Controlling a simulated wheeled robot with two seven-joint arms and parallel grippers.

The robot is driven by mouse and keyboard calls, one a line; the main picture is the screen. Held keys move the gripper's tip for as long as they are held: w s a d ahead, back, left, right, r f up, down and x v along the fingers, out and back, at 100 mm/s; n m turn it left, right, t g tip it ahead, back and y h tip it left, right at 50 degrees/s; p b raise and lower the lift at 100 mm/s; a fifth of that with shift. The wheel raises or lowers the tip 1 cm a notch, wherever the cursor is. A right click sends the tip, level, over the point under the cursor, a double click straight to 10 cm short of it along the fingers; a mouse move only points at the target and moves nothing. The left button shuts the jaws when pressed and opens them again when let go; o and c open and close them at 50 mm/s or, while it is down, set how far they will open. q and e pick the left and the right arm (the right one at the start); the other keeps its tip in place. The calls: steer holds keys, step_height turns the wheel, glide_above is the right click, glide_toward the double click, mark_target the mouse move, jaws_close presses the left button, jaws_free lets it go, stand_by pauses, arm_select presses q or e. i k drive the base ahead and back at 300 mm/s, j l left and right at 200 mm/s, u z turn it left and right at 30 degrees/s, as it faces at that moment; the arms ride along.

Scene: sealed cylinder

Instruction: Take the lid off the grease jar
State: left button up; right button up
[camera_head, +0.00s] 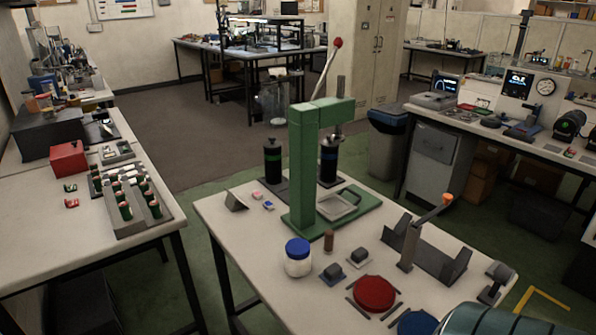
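A jar with a clear or whitish body (298,267) and a blue lid (297,247) stands upright on the near table (245,235), left of its front part. I take it to be the grease jar. The lid sits on top of the jar. Neither of my grippers shows in the head view, and nothing touches the jar.
A green press (301,165) with a red-knobbed lever stands behind the jar. A small brown cylinder (329,241), dark blocks (333,273), a red disc (374,294) and an orange-tipped bracket stand (410,240) are to its right. The table left of the jar is clear.

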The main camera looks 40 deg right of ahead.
mark_target(296, 268)
steer(key=i+j+z, duration=0.15)
steer(key=z, duration=0.25)
steer(key=i+j+z, duration=0.15)
steer(key=z, duration=0.25)
steer(key=i+j+z, duration=0.1)
steer(key=j+z, duration=0.25)
steer(key=i+j+z, duration=0.1)
steer(key=z, duration=0.3)
steer(key=i+j+z, duration=0.15)
steer(key=j+z, duration=0.3)
steer(key=i+j+z, duration=0.15)
steer(key=j+z, duration=1.15)
steer(key=j, duration=0.25)
